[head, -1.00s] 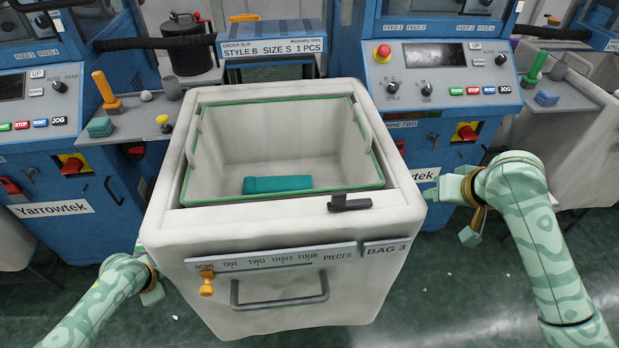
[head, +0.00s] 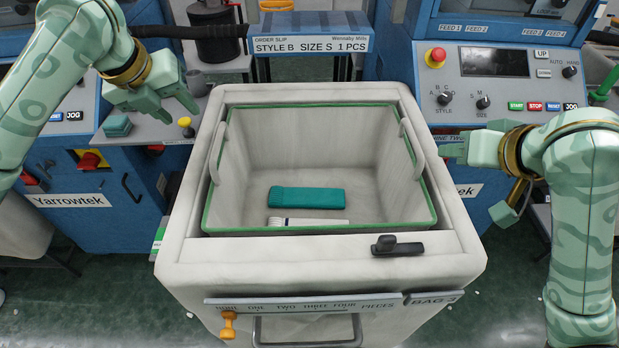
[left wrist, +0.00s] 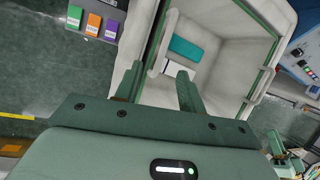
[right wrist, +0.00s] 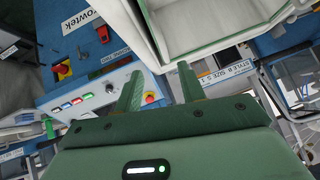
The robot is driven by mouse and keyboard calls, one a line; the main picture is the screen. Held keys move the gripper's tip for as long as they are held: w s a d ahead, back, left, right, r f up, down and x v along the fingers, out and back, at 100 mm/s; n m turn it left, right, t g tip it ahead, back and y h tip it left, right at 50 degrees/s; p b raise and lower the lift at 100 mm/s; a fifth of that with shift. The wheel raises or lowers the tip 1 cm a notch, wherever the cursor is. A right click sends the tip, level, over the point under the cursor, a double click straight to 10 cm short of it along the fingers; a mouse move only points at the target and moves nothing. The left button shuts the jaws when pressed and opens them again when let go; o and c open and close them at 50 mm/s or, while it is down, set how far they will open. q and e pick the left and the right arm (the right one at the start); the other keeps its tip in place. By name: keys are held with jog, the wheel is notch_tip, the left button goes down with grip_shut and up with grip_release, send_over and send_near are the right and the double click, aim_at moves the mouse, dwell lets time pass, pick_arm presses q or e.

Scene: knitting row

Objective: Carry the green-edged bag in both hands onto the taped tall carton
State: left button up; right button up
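The green-edged bag (head: 225,195) sits inside a large off-white bin (head: 200,262) marked BAG 3. It has a pale handle on its left side (head: 216,150) and another on its right side (head: 412,150). A teal folded piece (head: 307,197) and a white piece (head: 318,222) lie in it. My left gripper (head: 178,112) is open and empty, above and left of the bin's far left corner. My right gripper (head: 476,184) is open and empty, just right of the bin. Neither touches the bag. I see no taped tall carton.
Blue machines (head: 500,75) and an order-slip box (head: 310,38) stand behind the bin. A black latch (head: 397,245) sits on the bin's near rim. Floor is open at lower left.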

aim_at(218, 137)
pick_arm(q)
jog(key=shift+w+d+r+m, duration=0.1)
jog(key=shift+d+r+m, duration=0.1)
jog(key=shift+r+m, duration=0.25)
jog(key=shift+w+d+r+m, duration=0.1)
jog(key=shift+d+r+m, duration=0.05)
jog(key=shift+r+m, duration=0.3)
pick_arm(e)
jog(key=shift+w+a+r, duration=0.1)
jog(key=shift+w+a, duration=0.1)
jog(key=shift+w, duration=0.45)
pick_arm(q)
jog(key=shift+r, duration=0.1)
pick_arm(e)
jog(key=shift+s, duration=0.1)
pick_arm(q)
jog(key=x, duration=1.6)
jog(key=shift+w+f, duration=0.15)
jog(key=shift+f, duration=0.1)
pick_arm(e)
jog(key=x, duration=1.6)
jog(key=shift+w, duration=0.25)
pick_arm(q)
grip_shut()
pick_arm(e)
grip_shut()
jog(key=shift+a, duration=0.1)
pick_arm(q)
jog(key=shift+d, duration=0.1)
